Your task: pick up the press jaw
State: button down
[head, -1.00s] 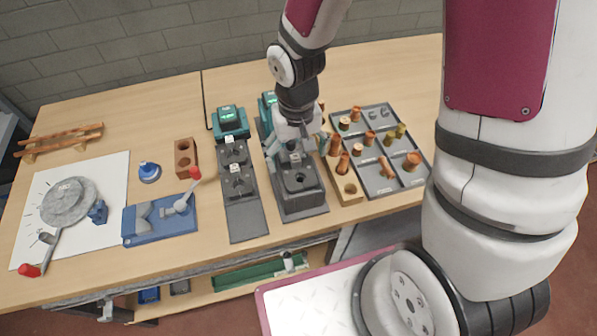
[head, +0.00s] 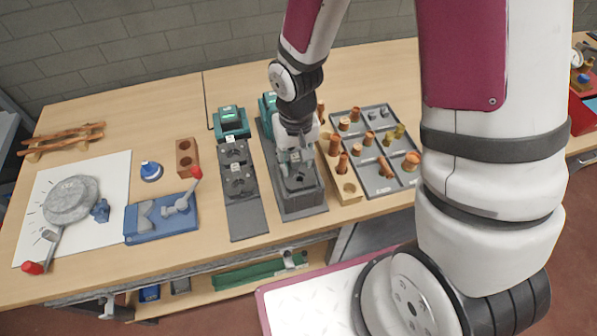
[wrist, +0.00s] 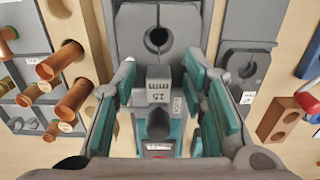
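The press jaw stand (head: 303,207) is a dark grey plate in front of a teal machine. In the wrist view, a grey block marked 15 mm (wrist: 158,85) stands between my fingers, with a dark notched part below it; this looks like the press jaw. A larger dark grey block with a round split hole (wrist: 158,38) is beyond it. My gripper (wrist: 160,78) is open, with teal pads on both sides of the 15 mm block and visible gaps to it. In the head view my gripper (head: 296,158) is low over the stand and hides part of it.
A second stand (head: 247,222) with two dark jaw blocks is close on the left. A wooden block with copper fittings (head: 347,190) and a divided grey tray (head: 378,184) are close on the right. A blue vise-like tool (head: 160,220) is farther left.

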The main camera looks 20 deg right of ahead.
aim_at(296, 161)
jog(key=shift+s+d+f, duration=0.2)
jog(key=shift+s+f, duration=0.05)
jog(key=shift+f, duration=0.15)
jog(key=shift+w+r, duration=0.1)
dwell(0.3)
jog(key=shift+w+r, duration=0.1)
jog(key=shift+r, duration=0.4)
notch_tip(296, 161, up, 9)
jog(key=shift+a+r, duration=0.1)
jog(key=shift+a, duration=0.05)
dwell(0.3)
jog(key=s+a+f+p, duration=0.1)
jog(key=s+a+p, duration=0.2)
jog(key=a, duration=1.1)
jog(key=shift+a+f+p, duration=0.15)
jog(key=shift+a+p, duration=0.05)
jog(key=shift+p, duration=0.25)
